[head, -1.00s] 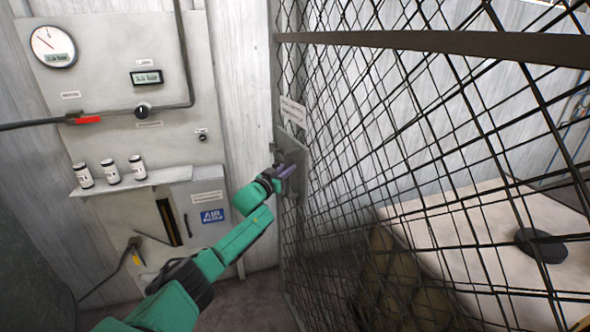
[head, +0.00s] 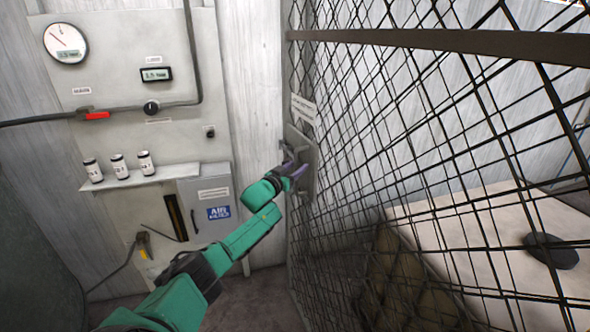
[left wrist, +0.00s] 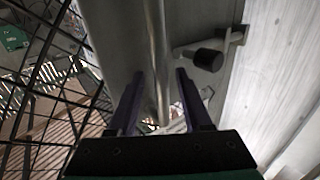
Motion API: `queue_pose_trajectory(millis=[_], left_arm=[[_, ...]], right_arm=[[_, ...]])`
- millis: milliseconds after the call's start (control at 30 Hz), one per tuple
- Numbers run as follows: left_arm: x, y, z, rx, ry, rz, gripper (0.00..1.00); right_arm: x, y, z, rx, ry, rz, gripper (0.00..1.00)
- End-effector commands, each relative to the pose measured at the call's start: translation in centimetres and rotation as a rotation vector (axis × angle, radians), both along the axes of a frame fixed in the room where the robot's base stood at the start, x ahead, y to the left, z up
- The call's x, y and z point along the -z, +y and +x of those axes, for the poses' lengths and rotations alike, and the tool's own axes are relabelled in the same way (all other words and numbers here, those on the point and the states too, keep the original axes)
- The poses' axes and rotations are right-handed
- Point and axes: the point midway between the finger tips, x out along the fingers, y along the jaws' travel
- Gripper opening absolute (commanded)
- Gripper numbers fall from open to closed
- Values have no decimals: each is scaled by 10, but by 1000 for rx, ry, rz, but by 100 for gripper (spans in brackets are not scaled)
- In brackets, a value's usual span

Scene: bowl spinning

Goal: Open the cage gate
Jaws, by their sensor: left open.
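The cage gate (head: 375,110) is a black wire mesh panel with a dark crossbar, and its left edge stands close to the pale wall. A grey metal plate (head: 309,160) with a handle sits on that edge. My left gripper (head: 298,173) is at this plate, with purple fingers. In the left wrist view, the fingers (left wrist: 155,100) are apart, with a shiny upright handle bar (left wrist: 158,60) between them. A latch with a dark knob (left wrist: 209,58) is right of the bar. Contact with the bar cannot be told. My right gripper is not in view.
A control panel (head: 105,105) with a gauge, a red-handled pipe and a shelf of small cans (head: 118,167) is at the left. A grey box (head: 205,200) is below. Behind the mesh are brown sacks (head: 392,262) and a pale surface with a black disc (head: 551,250).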

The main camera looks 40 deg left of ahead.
Motion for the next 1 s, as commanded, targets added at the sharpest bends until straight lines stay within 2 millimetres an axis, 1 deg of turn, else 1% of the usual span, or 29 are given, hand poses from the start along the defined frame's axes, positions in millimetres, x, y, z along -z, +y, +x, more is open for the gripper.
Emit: queue_pose_trajectory(millis=[167, 367, 467, 567, 800, 900, 1000], left_arm=[[1, -2, -6, 2, 1, -3, 50], [1, -4, -29, 1, 2, 2, 50], [3, -6, -44, 1, 4, -1, 50], [2, -8, -62, 1, 3, 3, 50], [4, -14, -109, 2, 4, 1, 50], [3, -16, -127, 1, 4, 0, 50], [3, -17, -139, 0, 3, -1, 50]], right_arm=[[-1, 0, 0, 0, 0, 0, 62], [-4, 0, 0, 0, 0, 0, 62], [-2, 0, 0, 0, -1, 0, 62], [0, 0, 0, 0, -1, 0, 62], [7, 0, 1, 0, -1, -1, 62], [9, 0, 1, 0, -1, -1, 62], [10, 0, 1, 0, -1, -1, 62]])
